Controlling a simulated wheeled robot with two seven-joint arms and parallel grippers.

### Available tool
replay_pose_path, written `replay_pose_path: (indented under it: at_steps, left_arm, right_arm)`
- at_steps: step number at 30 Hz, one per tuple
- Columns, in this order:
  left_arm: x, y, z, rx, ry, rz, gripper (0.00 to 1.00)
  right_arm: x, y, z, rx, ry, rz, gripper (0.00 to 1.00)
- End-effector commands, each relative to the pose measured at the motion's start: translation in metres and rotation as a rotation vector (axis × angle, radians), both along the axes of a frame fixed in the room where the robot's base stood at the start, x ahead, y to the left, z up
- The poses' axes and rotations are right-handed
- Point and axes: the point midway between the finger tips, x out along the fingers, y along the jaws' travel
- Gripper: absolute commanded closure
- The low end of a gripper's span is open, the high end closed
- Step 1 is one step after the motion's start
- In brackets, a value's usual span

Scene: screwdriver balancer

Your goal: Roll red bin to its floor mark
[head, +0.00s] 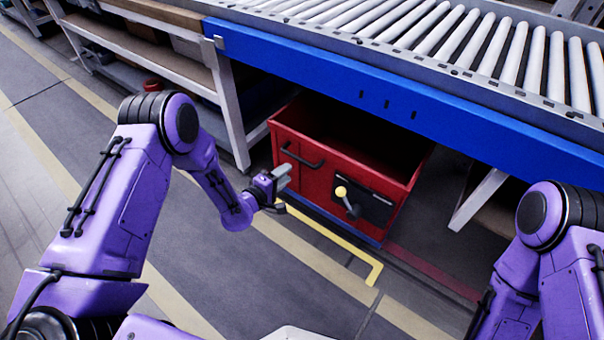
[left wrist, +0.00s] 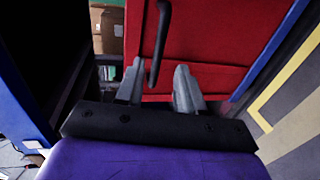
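The red bin (head: 335,165) stands on the floor under the blue-sided roller conveyor, open at the top. Its front has a black bar handle (head: 301,156) at the left and a lever with a yellow knob (head: 341,191) on a dark plate. A yellow bracket-shaped line (head: 335,246) marks the floor in front of it. My left gripper (head: 283,176) is open in front of the bin's left front. In the left wrist view the handle (left wrist: 160,42) appears between the open fingers (left wrist: 157,88), nearer the left one; contact cannot be told. My right gripper is out of view.
The conveyor's blue side beam (head: 400,100) overhangs the bin. A white shelf leg (head: 228,110) stands left of the bin, and a slanted light support (head: 478,200) stands at its right. A dark red floor line (head: 435,272) lies right of the yellow one. The floor in front is clear.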

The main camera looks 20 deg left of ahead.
Motion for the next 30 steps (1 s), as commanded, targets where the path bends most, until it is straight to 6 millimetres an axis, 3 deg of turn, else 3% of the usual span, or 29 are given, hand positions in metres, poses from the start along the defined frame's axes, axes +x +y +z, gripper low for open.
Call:
replay_pose_path:
  at_steps: [12,17,24,25,28,30]
  left_arm:
    - [0.076,-0.028,-0.019,0.002,-0.001,0.001,0.62]
    - [0.090,-0.032,-0.020,0.002,0.001,0.002,0.62]
    - [0.091,-0.033,-0.019,0.002,0.004,0.002,0.62]
    - [0.091,-0.033,-0.019,0.002,0.004,0.002,0.66]
    - [0.091,-0.033,-0.019,0.002,0.004,0.002,0.98]
    - [0.091,-0.033,-0.019,0.002,0.004,0.002,1.00]
  right_arm:
    - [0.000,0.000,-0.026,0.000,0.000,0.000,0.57]
    - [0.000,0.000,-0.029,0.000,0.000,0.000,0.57]
    - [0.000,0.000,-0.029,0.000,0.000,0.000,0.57]
    - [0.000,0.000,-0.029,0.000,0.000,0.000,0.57]
    - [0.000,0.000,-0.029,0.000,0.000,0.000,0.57]
    - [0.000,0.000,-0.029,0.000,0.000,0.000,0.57]
